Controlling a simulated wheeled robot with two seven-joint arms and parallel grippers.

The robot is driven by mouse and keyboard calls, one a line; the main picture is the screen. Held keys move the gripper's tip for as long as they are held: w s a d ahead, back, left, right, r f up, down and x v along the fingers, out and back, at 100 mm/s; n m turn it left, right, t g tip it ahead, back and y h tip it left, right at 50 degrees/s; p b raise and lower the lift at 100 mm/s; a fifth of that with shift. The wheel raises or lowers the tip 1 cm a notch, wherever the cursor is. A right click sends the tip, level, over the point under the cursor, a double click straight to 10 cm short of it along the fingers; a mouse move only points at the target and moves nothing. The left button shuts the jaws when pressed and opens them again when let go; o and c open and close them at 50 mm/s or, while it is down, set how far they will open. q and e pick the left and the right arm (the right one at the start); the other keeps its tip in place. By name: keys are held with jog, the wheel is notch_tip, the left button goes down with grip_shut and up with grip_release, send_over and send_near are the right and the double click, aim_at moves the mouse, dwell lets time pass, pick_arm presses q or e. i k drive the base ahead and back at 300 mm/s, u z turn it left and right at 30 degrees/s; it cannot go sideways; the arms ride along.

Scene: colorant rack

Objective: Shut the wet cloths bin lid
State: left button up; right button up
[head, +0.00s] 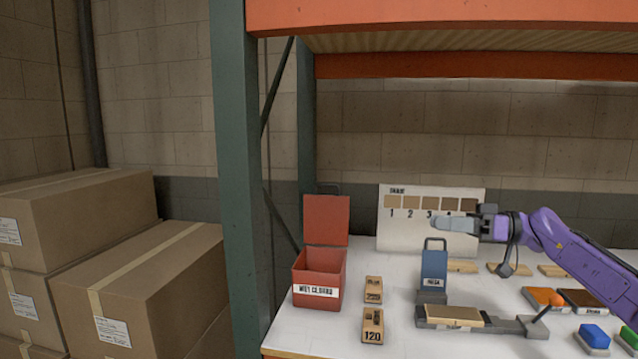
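The wet cloths bin (319,273) is a red box with a white label, standing at the left end of the white shelf. Its red lid (326,220) stands upright at the back, so the bin is open. My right gripper (436,228) comes in from the right on a purple arm, in front of the shade board and well to the right of the lid. Its fingers point left and touch nothing that I can make out. They look close together, but I cannot tell whether they are open or shut. My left gripper is not in view.
Sanding blocks marked 220 (373,290) and 120 (372,326) lie right of the bin. A blue bottle-like item (434,268) stands below my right gripper. A green rack post (235,180) rises left of the bin. Cardboard boxes (150,280) fill the left.

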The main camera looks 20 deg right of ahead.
aim_at(326, 218)
jog(key=i, duration=1.25)
